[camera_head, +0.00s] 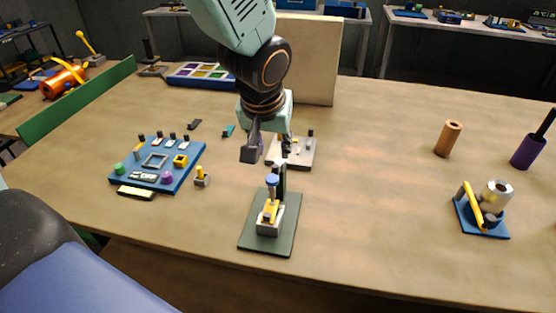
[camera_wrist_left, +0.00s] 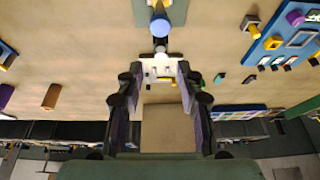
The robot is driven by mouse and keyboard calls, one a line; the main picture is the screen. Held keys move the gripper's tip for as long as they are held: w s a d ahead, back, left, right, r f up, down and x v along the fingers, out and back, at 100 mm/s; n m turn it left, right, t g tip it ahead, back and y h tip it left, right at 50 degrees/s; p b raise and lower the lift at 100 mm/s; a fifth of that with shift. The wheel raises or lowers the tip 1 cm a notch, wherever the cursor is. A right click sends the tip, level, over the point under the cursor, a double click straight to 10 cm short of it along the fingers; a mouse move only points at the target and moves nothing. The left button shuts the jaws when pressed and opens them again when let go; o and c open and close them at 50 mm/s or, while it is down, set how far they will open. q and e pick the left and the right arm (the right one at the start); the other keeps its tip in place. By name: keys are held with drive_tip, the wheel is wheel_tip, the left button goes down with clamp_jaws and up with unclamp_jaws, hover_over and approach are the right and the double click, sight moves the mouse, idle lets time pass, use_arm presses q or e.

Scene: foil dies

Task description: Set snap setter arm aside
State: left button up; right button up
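A small press-like tool with a blue round top and a yellow part (camera_head: 270,210) stands on a dark green base plate (camera_head: 256,241) near the front middle of the table. I take it for the snap setter; which part is its arm I cannot tell. Its blue top (camera_wrist_left: 160,26) shows at the top of the left wrist view. Behind it lies a pale plate with small dark parts (camera_head: 300,154), partly hidden by my gripper. My left gripper (camera_head: 268,148) points down above this plate, behind the setter. In the wrist view its fingers (camera_wrist_left: 160,80) are apart with nothing held. My right gripper is not in view.
A blue board with small parts (camera_head: 150,181) lies left, with a small yellow-topped piece (camera_head: 201,177) beside it. A brown cylinder (camera_head: 448,139), a purple cup (camera_head: 528,151) and a blue-based fixture (camera_head: 484,229) stand right. A beige panel (camera_head: 318,60) rises behind.

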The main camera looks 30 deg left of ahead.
sight(275, 166)
use_arm(q)
drive_tip(key=shift+s+a+f, duration=0.1)
drive_tip(key=shift+a+f, duration=0.05)
drive_tip(key=shift+f, duration=0.25)
drive_tip(key=b+x, duration=0.3)
drive_tip(key=x, duration=0.3)
drive_tip(key=shift+w+f, duration=0.3)
drive_tip(key=shift+w, duration=0.05)
drive_tip(key=shift+s, duration=0.2)
drive_tip(key=shift+w, duration=0.25)
drive_tip(key=c, duration=0.3)
drive_tip(key=shift+s, duration=0.1)
clamp_jaws()
